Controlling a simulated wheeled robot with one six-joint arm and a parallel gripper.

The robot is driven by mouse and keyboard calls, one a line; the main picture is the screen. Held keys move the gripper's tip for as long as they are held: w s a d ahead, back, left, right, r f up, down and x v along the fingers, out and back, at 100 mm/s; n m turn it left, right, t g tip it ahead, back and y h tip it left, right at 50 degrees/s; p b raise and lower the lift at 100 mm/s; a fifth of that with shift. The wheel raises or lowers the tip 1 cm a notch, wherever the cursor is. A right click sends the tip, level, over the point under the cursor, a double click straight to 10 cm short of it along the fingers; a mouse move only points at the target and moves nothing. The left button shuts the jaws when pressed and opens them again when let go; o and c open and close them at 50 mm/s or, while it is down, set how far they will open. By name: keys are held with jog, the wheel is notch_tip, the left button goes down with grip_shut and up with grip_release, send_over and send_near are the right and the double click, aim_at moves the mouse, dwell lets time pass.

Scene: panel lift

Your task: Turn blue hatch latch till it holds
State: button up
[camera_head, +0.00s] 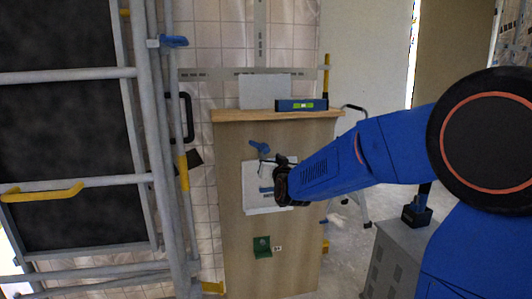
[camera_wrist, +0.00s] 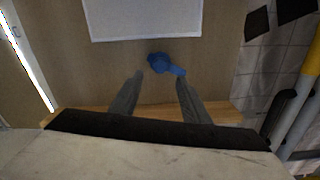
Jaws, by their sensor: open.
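The blue latch (camera_head: 260,147) is a small blue handle on the light wood panel (camera_head: 230,200), above a white sheet (camera_head: 254,208). In the wrist view the latch (camera_wrist: 158,62) has a round hub with a short arm pointing to the lower right. My gripper (camera_head: 268,161) is in front of the panel, just below and right of the latch in the head view. In the wrist view its two grey fingers (camera_wrist: 160,77) are apart, with the latch near and just beyond their tips. Nothing shows held between them. Whether a finger touches the latch I cannot tell.
A wooden ledge (camera_head: 235,116) tops the panel, with a blue level (camera_head: 301,105) on it. A green bracket (camera_head: 262,248) sits low on the panel. Metal scaffolding (camera_head: 160,130) stands at the left. A grey cabinet (camera_head: 398,258) with a drill (camera_head: 417,212) stands at the right.

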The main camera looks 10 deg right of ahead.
aim_at(265, 150)
jog(key=w, duration=0.7)
jog(key=shift+w, duration=0.3)
jog(key=shift+c, duration=0.3)
jog(key=c, duration=1)
